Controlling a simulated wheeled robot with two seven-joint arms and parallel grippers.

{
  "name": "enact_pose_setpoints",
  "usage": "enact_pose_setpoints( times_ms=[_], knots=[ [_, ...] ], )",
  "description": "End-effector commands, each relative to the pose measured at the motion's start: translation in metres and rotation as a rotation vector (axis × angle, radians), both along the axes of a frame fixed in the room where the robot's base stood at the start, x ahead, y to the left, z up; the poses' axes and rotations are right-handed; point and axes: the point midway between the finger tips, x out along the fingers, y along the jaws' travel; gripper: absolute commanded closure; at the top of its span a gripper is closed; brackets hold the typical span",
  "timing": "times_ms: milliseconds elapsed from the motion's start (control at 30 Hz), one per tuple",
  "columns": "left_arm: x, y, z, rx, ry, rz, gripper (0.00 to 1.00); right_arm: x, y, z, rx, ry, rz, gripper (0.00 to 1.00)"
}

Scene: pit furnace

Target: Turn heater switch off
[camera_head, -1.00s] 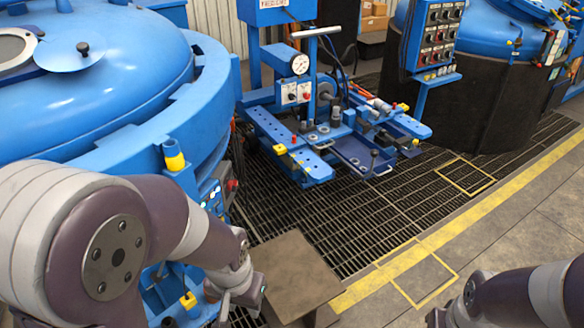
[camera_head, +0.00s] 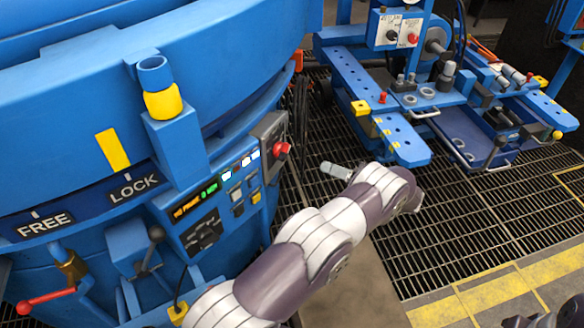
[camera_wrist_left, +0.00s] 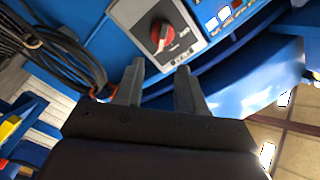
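The heater switch is likely the red rotary knob (camera_head: 282,148) on a grey plate at the right end of the blue furnace's control panel. It also shows in the left wrist view as a red-and-black knob (camera_wrist_left: 160,34), just beyond the fingers. My left gripper (camera_head: 326,167) is to the right of the knob and apart from it. In the left wrist view the two grey fingers of the left gripper (camera_wrist_left: 158,68) are spread with nothing between them. Only a small part of my right arm shows at the bottom right edge; its gripper is out of view.
The panel (camera_head: 215,205) also has lit displays and buttons. A FREE/LOCK label, a red-ended lever (camera_head: 45,298) and a yellow-ringed post (camera_head: 160,95) are to its left. A blue workstation (camera_head: 380,110) stands behind on dark floor grating (camera_head: 440,220). Cables (camera_wrist_left: 75,50) hang beside the knob.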

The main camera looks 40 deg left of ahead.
Motion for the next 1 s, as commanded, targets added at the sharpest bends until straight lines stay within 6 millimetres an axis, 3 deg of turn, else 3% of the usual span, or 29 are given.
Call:
enact_pose_setpoints(
  times_ms=[500, 667, 900, 1000],
  knots=[
    [-0.018, 0.109, 0.001, 0.002, 0.002, 0.01, 0.61, 0.0, 0.0, -0.001, 0.0, -0.001, 0.0, 0.57],
    [-0.019, 0.121, 0.001, 0.0, 0.002, 0.007, 0.61, 0.0, 0.0, -0.001, 0.0, -0.001, 0.0, 0.57],
    [-0.019, 0.122, 0.001, 0.001, 0.001, 0.006, 0.61, 0.0, 0.0, -0.001, 0.0, 0.0, 0.0, 0.57],
    [-0.019, 0.122, 0.001, 0.001, 0.001, 0.006, 0.93, 0.0, 0.0, -0.001, 0.0, 0.0, 0.0, 0.57]
  ],
)
